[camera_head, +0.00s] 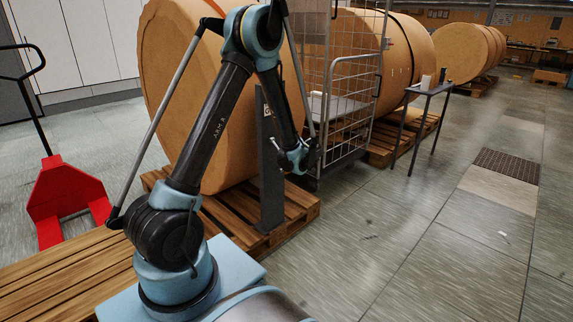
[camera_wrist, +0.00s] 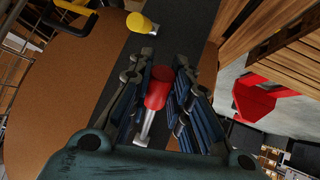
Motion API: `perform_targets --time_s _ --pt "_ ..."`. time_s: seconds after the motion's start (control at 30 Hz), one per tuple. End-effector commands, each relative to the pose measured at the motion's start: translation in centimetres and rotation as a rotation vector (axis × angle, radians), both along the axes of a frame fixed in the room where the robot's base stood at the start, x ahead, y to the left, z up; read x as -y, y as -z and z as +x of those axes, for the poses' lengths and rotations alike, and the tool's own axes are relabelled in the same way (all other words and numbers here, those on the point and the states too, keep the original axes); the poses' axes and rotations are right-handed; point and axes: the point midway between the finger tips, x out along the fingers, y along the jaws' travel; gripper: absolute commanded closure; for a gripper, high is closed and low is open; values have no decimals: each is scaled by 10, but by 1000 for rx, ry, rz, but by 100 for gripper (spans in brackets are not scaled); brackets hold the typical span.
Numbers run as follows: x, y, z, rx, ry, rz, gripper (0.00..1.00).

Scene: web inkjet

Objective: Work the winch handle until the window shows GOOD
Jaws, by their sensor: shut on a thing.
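In the wrist view a red grip (camera_wrist: 157,88) on a bright metal rod (camera_wrist: 146,128) sits between the fingers of my gripper (camera_wrist: 160,85), which is shut on it. I take this grip to be the winch handle. Behind it runs a dark grey post (camera_wrist: 124,65), with a yellow knob (camera_wrist: 138,22) on a short metal end near its top in the picture. In the head view my gripper (camera_head: 297,158) is beside the dark post (camera_head: 269,180), and my arm covers part of it. The handle is hidden there. I cannot make out the window or any reading.
The post stands on a wooden pallet (camera_head: 300,205) by a large brown roll (camera_head: 170,60). A wire cage trolley (camera_head: 345,125) is close to the right of my gripper. A small table (camera_head: 428,90) stands beyond. A red pallet truck (camera_head: 65,190) is at left. Floor at right is clear.

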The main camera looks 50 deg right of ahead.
Motion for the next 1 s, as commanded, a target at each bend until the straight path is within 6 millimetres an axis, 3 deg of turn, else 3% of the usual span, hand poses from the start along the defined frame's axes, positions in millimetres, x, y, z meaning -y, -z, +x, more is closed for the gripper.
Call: perform_targets --time_s 0.03,0.1,0.57,1.0 --pt "-2 2 0 -6 -3 2 75" --pt "-1 2 0 -6 -3 2 61" --pt "-3 -4 -6 -3 -1 2 61" --pt "-23 -48 -58 -5 0 2 61"
